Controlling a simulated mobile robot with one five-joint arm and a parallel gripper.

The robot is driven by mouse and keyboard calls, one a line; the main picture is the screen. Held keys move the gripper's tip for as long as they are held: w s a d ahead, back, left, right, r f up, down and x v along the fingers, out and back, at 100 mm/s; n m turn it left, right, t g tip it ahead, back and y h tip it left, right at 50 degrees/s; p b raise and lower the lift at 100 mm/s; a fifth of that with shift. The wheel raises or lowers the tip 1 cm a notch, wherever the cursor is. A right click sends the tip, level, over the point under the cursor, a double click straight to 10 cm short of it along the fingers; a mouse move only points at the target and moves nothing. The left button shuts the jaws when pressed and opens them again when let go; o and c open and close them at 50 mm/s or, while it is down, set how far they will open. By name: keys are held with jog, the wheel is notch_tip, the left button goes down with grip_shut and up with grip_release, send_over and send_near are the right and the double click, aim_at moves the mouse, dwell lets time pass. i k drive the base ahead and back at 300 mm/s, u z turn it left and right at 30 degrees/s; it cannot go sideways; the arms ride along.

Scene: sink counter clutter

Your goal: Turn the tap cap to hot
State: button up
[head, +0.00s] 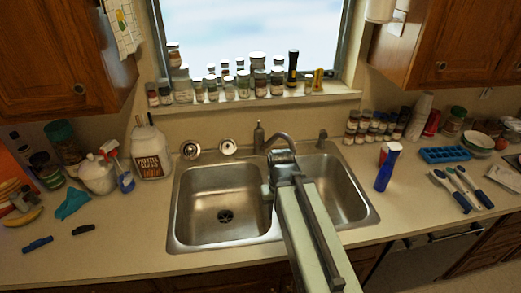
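The metal tap (282,140) stands at the back of the double sink, near the divider between the basins. Its curved spout shows above the end of my arm. I cannot make out the tap cap or any hot marking; the cap may be blended with the tap body or hidden. My arm reaches up from the lower right over the divider. My gripper (284,182) is at its far end, just in front of and below the tap. The fingers are small and partly hidden by the arm, so their opening and any contact with the tap are unclear.
The left basin (215,215) is empty and open. A dark sprayer (258,138) stands left of the tap and a small dispenser (322,139) right of it. Jars line the windowsill (255,102).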

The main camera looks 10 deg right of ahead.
aim_at(259, 135)
jog(key=u, duration=3.4)
jog(key=k, duration=1.65)
jog(key=z, duration=0.7)
jog(key=i, duration=1.65)
jog(key=u, duration=0.05)
